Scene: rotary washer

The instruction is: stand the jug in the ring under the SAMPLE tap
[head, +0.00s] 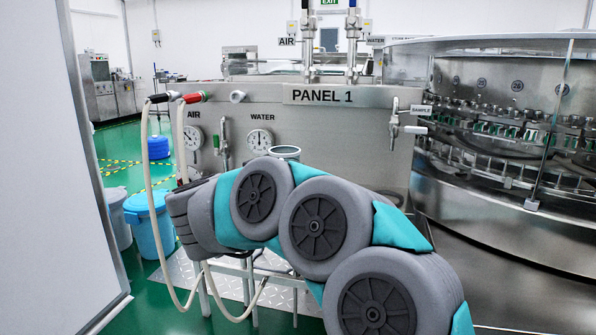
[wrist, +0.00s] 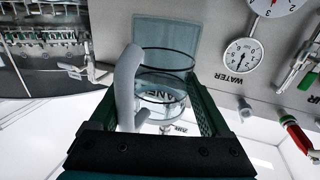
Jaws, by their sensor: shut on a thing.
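The clear jug (wrist: 165,82) sits between the green fingers of my gripper (wrist: 155,105) in the wrist view, which is turned upside down. Its grey handle (wrist: 126,85) is beside the left finger. In the head view only the jug's round rim (head: 285,151) shows above my arm, in front of the panel below the WATER gauge. My gripper is hidden there by my arm. The SAMPLE tap (head: 396,124) is on the panel's right side, right of the jug. I cannot make out the ring under it; my arm covers much of that area.
PANEL 1 (head: 320,96) carries gauges, valves and two pale hoses (head: 147,190) at its left. The rotary washer (head: 510,130) stands close on the right. Blue bins (head: 150,222) are at left. A pale board (head: 50,160) fills the near left.

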